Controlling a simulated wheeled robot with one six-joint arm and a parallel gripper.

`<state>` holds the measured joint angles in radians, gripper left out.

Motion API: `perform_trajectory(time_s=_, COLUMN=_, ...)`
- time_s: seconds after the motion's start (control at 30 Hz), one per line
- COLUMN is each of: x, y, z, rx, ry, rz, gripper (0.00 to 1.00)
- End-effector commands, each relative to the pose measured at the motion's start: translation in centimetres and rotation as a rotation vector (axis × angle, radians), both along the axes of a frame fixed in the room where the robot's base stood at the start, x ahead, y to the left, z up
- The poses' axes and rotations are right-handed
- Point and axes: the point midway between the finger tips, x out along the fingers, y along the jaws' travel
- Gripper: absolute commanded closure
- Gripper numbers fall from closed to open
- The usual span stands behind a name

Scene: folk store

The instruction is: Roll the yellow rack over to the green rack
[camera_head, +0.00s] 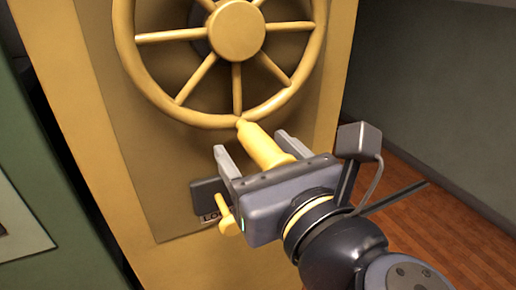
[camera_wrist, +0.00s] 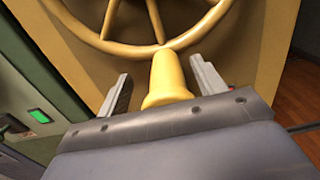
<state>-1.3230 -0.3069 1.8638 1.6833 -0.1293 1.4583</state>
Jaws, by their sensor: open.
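The yellow rack (camera_head: 58,38) fills the middle of the head view, with a large yellow spoked handwheel (camera_head: 236,32) on its end panel. A yellow handle knob (camera_head: 262,146) sticks out from the wheel's lower rim. My gripper (camera_head: 250,148) is open, with one finger on each side of the knob. In the wrist view the knob (camera_wrist: 167,80) stands between the two open fingers (camera_wrist: 160,88), with gaps visible on both sides. A green rack (camera_head: 40,130) stands to the left, close beside the yellow one; it also shows in the wrist view (camera_wrist: 38,75).
A small dark lock plate (camera_head: 208,200) with a yellow lever (camera_head: 228,215) sits below the wheel, near my gripper. A green light (camera_wrist: 38,116) glows on the left. Wooden floor (camera_head: 440,225) and a grey wall (camera_head: 440,90) lie to the right.

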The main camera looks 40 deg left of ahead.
Motion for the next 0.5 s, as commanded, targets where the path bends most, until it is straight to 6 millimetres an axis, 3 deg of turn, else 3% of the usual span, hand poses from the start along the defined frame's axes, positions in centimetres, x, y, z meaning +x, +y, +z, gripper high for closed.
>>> perform_trajectory(time_s=0.5, x=-1.6, y=-3.9, z=0.3, rx=0.002, ry=-0.001, rz=0.001, gripper=0.35)
